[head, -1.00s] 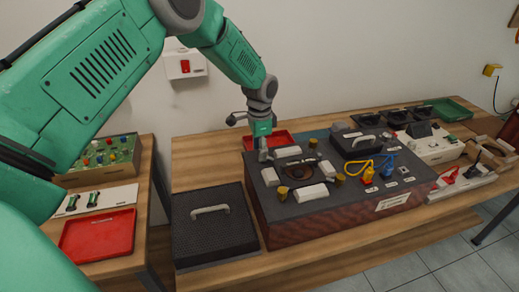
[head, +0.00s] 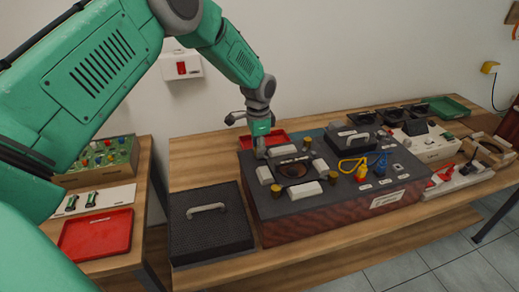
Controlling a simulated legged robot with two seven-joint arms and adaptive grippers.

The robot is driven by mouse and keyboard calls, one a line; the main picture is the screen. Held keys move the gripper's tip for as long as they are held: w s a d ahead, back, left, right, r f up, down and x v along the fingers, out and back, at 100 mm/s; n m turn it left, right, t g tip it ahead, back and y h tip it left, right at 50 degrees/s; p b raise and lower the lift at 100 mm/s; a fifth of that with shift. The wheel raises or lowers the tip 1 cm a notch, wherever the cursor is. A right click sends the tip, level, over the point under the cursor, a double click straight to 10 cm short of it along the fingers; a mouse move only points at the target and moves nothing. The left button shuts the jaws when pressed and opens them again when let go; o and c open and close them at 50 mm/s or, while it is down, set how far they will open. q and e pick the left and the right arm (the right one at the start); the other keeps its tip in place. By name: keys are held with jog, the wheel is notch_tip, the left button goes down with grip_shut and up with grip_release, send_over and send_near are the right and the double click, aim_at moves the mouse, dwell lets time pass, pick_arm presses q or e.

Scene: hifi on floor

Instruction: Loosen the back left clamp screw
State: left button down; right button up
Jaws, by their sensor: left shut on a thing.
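The dark hi-fi unit (head: 345,210) with brown sides sits on the wooden bench. Its top carries pale blocks around a dark round recess (head: 293,168). Brass clamp screws stand at the back right (head: 306,144), front right (head: 333,177) and front left (head: 276,190) of this recess. My left gripper (head: 261,154) points down at the back left corner of the group and is shut there. The back left clamp screw is hidden by its fingers, so their grip on it cannot be seen clearly. My right gripper is not in view.
A black box with a handle (head: 232,240) stands left of the unit. A red tray (head: 274,137) lies behind my gripper. Yellow and blue cables (head: 352,166) and a dark handled block (head: 350,140) occupy the unit's right half. Another red tray (head: 95,235) lies on the left table.

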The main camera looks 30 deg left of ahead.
pick_arm(q)
jog(key=shift+s+a+f, duration=0.1)
jog(key=shift+s+f, duration=0.1)
jog(key=shift+n, duration=0.6)
jog(key=n+p, duration=0.1)
jog(key=n, duration=0.8)
jog(key=shift+n+p, duration=0.3)
jog(key=shift+p, duration=0.05)
jog(key=n, duration=0.5)
jog(key=shift+s+f, duration=0.1)
jog(key=n, duration=0.5)
jog(key=shift+d+n, duration=0.2)
jog(key=shift+n, duration=0.2)
